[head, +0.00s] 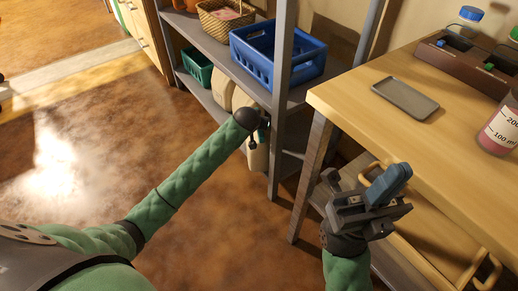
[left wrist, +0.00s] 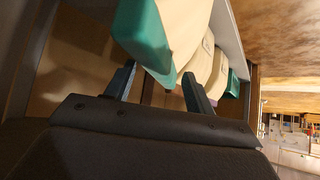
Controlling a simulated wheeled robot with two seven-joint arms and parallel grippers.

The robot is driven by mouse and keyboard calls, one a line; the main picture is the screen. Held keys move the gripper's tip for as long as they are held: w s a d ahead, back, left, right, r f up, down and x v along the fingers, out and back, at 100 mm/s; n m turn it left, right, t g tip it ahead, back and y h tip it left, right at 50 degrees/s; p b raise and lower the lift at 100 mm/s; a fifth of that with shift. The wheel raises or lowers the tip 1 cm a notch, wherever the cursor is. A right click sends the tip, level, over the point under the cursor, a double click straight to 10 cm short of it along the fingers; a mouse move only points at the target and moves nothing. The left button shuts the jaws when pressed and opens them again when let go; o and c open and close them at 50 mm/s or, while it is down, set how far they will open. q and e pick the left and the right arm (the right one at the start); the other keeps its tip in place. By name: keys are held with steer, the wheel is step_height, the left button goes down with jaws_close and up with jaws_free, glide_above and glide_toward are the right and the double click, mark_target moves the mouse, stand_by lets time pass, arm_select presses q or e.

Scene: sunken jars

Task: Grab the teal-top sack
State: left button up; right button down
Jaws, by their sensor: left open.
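The teal-top sack fills the upper middle of the left wrist view, with its teal top (left wrist: 143,38) close to the fingers and its cream body (left wrist: 185,20) behind. My left gripper (left wrist: 160,78) is open, with its two fingers apart near the teal top; I cannot tell whether they touch it. In the head view my left arm reaches to the lower shelf, and its wrist hides most of the gripper. A cream sack (head: 258,157) shows just below the wrist. My right gripper (head: 375,190) is beside the wooden table; whether its jaws are shut is unclear.
More cream sacks (left wrist: 207,55) stand beyond the first. A blue crate (head: 278,55) and wicker basket (head: 225,18) sit on the shelf above, a green basket (head: 197,66) lower. A shelf post (head: 281,90) stands beside my left wrist. The wooden table (head: 425,75) is at right.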

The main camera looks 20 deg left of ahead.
arm_select(q)
steer(key=shift+c, duration=0.4)
jaws_close()
stand_by(0.9)
steer(key=shift+r, duration=0.1)
